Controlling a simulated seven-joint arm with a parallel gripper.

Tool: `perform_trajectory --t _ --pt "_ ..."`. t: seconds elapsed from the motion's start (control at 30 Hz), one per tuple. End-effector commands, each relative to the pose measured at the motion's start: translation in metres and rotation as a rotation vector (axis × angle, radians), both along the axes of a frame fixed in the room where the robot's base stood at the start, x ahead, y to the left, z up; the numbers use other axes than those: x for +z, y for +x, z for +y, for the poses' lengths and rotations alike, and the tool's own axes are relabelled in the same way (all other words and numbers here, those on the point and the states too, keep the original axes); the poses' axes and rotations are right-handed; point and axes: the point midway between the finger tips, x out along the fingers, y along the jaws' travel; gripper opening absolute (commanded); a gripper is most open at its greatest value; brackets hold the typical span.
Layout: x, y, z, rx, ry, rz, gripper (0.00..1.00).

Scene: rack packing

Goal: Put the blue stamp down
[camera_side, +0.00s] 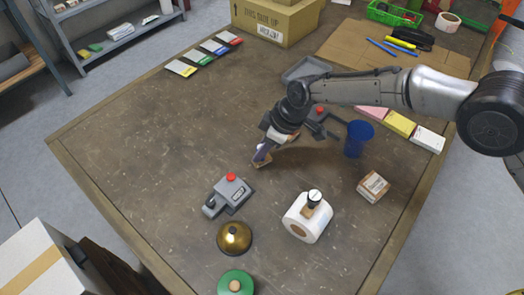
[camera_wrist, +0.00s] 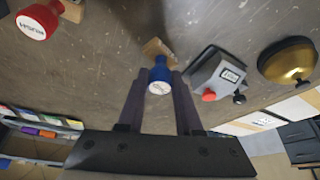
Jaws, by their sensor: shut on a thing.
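The blue stamp (camera_wrist: 160,74) has a blue handle with a pale round label on top and a wooden base (camera_wrist: 156,48). In the wrist view it is between the two dark fingers of my gripper (camera_wrist: 160,82), which is shut on the handle. In the side view my gripper (camera_side: 262,155) points down over the middle of the table. The stamp is mostly hidden there; a bit of its wooden base shows at the fingertips, low over the tabletop. I cannot tell whether the base touches the table.
A grey device with a red button (camera_side: 230,194) and a brass bell (camera_side: 234,238) stand in front of my gripper. The table's left part is clear.

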Motion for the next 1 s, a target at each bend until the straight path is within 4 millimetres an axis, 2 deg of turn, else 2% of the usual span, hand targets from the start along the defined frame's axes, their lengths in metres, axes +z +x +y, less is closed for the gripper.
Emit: perform_trajectory --t 0.1,0.5,0.53,0.67,1.0 --pt "-0.015 0.000 0.000 -0.001 0.001 0.000 0.00" --pt "-0.020 0.000 0.000 0.000 0.001 -0.001 0.00" --pt "-0.020 0.000 0.000 0.001 0.001 -0.002 0.39" --pt "-0.020 0.000 0.000 0.000 0.001 -0.001 0.63" --pt "-0.017 0.000 0.000 0.000 0.001 -0.002 0.64"
